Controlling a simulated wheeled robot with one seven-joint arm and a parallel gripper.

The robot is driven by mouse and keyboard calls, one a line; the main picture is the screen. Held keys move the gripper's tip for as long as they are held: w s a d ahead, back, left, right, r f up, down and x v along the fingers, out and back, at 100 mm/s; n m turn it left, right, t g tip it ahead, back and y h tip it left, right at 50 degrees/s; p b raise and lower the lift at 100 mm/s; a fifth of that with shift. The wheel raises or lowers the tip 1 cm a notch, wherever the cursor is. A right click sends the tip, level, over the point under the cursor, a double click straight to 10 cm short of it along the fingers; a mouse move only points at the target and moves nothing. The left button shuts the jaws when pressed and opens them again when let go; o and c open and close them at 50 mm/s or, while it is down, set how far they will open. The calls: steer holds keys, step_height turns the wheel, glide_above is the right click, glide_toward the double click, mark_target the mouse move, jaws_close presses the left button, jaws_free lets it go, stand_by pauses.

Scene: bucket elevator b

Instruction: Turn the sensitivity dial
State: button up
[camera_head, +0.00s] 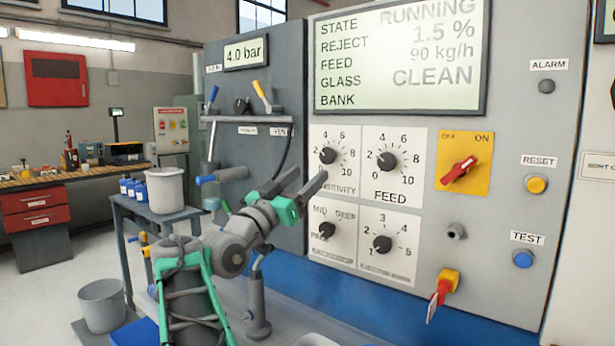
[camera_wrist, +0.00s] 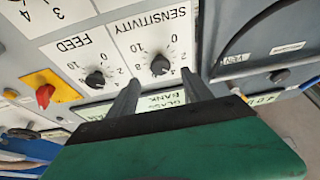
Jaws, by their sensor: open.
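The sensitivity dial (camera_head: 328,155) is a black knob on a white plate numbered 0 to 10, at the upper left of the dial group. Its label is partly covered by my gripper in the head view. My gripper (camera_head: 306,182) is open and empty, just in front of and below the dial. In the wrist view, which is upside down, the sensitivity dial (camera_wrist: 160,65) shows between and just beyond the two dark fingertips (camera_wrist: 160,78). I see no contact with the knob there. The pointer's exact reading is too small to tell.
The feed dial (camera_head: 387,161) is close on the right, with two more dials below, one at the lower left (camera_head: 327,230). A red switch (camera_head: 459,170) on a yellow plate is further right. A grey side cabinet (camera_head: 255,165) with levers stands left of the panel.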

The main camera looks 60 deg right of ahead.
step_height(320, 180, up, 13)
steer(key=w+a+t+p, duration=0.1)
steer(key=w+a+p, duration=0.15)
steer(key=p, duration=0.95)
steer(key=n+y, duration=0.1)
steer(key=y, duration=0.3)
glide_toward(325, 155)
steer(key=d, duration=0.2)
steer(key=s+d+p, duration=0.1)
steer(key=d, duration=0.2)
steer(key=d+p, duration=0.1)
steer(key=d, duration=0.2)
steer(key=shift+s+d+r, duration=0.1)
steer(key=shift+s+r, duration=0.05)
steer(key=shift+r, duration=0.05)
steer(key=shift+c, duration=0.5)
